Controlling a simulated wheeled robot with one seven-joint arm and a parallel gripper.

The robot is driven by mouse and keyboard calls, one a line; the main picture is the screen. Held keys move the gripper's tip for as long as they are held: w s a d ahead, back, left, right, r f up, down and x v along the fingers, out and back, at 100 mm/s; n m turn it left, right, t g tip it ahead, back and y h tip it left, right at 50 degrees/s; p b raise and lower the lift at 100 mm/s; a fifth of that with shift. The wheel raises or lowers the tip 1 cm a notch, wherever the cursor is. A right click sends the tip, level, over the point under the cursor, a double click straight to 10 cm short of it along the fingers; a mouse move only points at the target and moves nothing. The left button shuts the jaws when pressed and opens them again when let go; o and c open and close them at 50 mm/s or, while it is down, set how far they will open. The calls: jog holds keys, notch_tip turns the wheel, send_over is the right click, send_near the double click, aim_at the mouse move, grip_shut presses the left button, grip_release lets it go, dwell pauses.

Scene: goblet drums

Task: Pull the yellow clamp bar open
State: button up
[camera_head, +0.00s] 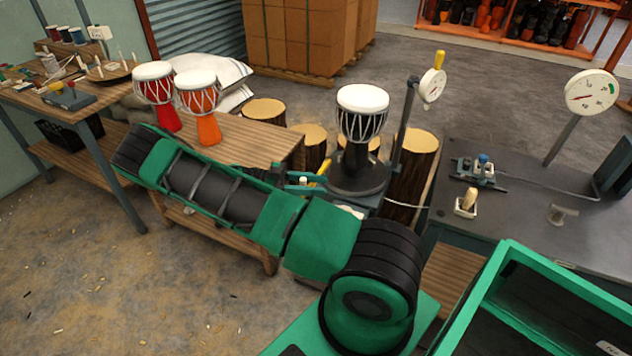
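A short yellow bar (322,171) slants up beside the base of the black drum stand in the middle of the view. It looks like the clamp bar, and its lower part is hidden. My gripper (304,181) is close to the left of this bar, mostly behind my green and black arm. I cannot tell whether its fingers touch the bar or are open. A black drum with a white head (363,98) stands upright on the round dark stand (358,184). A second yellow piece (439,59) tops the small dial gauge (432,86) on the post.
A wooden table (245,140) at left holds two white-headed drums, one red (156,88) and one orange (199,95). Log stools (415,150) stand behind the stand. A grey bench (520,225) with a dial is at right. Open floor (90,270) lies at lower left.

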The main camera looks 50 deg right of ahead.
jog(key=v, duration=1.1)
dwell(0.3)
